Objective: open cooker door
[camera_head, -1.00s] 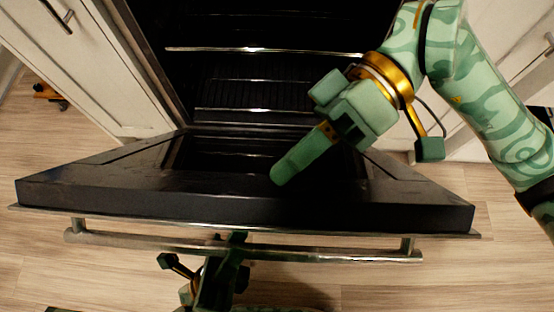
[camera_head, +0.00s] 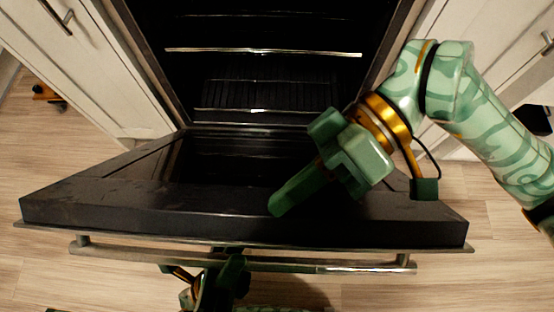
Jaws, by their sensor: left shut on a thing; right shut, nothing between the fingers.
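The black cooker door (camera_head: 110,200) is swung well down, its inner face turned up toward me. Its metal bar handle (camera_head: 330,267) runs along the near edge. The dark oven cavity (camera_head: 260,85) with its racks stands exposed behind it. My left gripper (camera_head: 232,262) is at the handle from below, shut on it; its fingertips are partly hidden by the bar and door edge. My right gripper (camera_head: 279,206) is shut and empty, its fingers over the inner face of the door near its front edge. I cannot tell whether they touch the door.
White cabinets stand on the left (camera_head: 90,70) and right (camera_head: 490,60) of the cooker. The wooden floor (camera_head: 60,285) around the door is clear. A small orange object (camera_head: 45,92) lies on the floor at the far left.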

